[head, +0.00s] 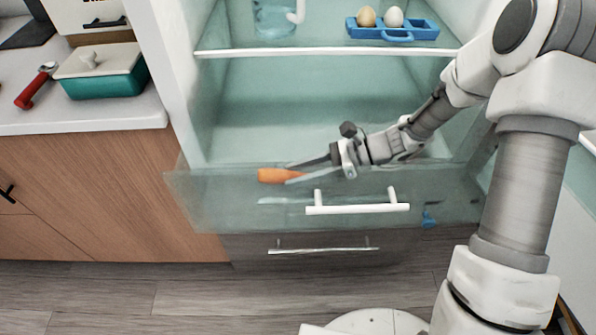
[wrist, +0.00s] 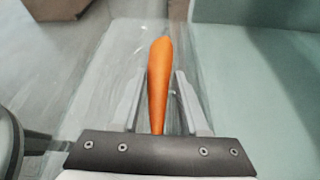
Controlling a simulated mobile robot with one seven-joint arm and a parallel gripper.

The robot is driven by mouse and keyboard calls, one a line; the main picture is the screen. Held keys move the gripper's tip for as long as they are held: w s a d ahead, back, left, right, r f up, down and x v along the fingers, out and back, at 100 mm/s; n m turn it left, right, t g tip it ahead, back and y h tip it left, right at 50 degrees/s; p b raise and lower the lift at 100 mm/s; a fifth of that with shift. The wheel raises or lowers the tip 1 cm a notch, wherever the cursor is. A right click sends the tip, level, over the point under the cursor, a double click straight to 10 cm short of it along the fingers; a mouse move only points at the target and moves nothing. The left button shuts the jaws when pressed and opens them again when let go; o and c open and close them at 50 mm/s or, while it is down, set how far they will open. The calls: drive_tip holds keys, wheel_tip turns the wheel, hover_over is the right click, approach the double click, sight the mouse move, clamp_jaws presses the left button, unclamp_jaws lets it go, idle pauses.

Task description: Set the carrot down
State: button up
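The carrot (head: 277,175) is orange and points left, away from my arm, in the head view. In the wrist view the carrot (wrist: 159,75) lies lengthwise between the two fingers of my gripper (wrist: 161,78), its thick end beyond the fingertips. My gripper (head: 300,168) is shut on it and holds it near the top edge of a clear drawer front (head: 235,200) with a white handle (head: 357,208). I cannot tell whether the carrot touches anything below it.
An open, pale green cabinet or fridge stands behind, with a glass shelf (head: 325,51). A blue egg tray (head: 425,33) and a clear pitcher (head: 273,18) are on the shelf. Left, a counter (head: 85,121) holds a teal lidded dish (head: 106,82) and a red-handled tool (head: 30,92). The space below the shelf looks clear.

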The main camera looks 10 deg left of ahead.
drive_tip(key=shift+o, duration=1.1)
drive_tip(key=shift+r, duration=0.2)
drive_tip(key=p+v, duration=0.2)
drive_tip(key=v, duration=0.5)
drive_tip(key=shift+d+r, duration=0.15)
drive_tip(key=shift+d, duration=0.05)
